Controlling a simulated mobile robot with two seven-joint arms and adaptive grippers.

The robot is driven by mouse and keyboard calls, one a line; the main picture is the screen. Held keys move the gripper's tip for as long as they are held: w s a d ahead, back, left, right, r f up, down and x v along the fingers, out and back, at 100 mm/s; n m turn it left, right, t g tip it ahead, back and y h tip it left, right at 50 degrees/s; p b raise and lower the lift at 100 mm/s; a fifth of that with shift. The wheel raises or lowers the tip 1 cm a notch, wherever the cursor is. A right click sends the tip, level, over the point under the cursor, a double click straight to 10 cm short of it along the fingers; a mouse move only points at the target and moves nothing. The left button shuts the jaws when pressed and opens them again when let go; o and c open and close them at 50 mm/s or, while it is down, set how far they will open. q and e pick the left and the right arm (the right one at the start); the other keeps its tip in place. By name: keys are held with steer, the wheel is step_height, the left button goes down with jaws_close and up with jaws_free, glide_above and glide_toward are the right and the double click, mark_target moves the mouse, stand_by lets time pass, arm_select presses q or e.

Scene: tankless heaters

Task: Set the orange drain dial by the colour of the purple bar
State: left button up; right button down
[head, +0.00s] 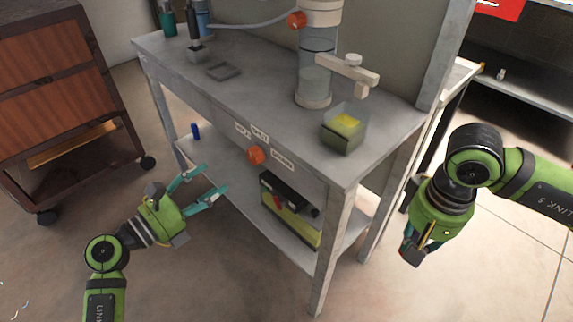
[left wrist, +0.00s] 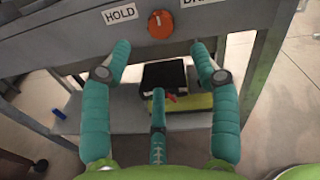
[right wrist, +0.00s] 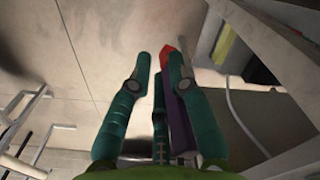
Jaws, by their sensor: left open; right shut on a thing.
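The orange drain dial (head: 256,155) is on the front edge of the grey bench, with white labels around it. In the left wrist view the dial (left wrist: 160,24) has a pale mark near its top; the label on its left reads HOLD (left wrist: 120,13). My left gripper (head: 207,182) is open and empty, in front of and apart from the dial, its fingertips either side of it in the left wrist view. My right gripper (head: 408,252) is right of the bench, shut on a purple bar (right wrist: 180,125). A red part (right wrist: 168,50) shows at the bar's far end.
On the bench (head: 215,95) stand a clear cylinder (head: 316,70), a tap-like arm (head: 347,70) and a clear box with yellow inside (head: 345,130). A black and yellow item (head: 290,215) lies on the lower shelf. A brown cabinet (head: 50,80) stands left.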

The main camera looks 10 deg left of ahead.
mark_target(251, 156)
arm_select(q)
steer(key=x, duration=1.1)
steer(key=shift+w+d, duration=0.25)
steer(key=shift+w, duration=0.1)
steer(key=c, duration=1.1)
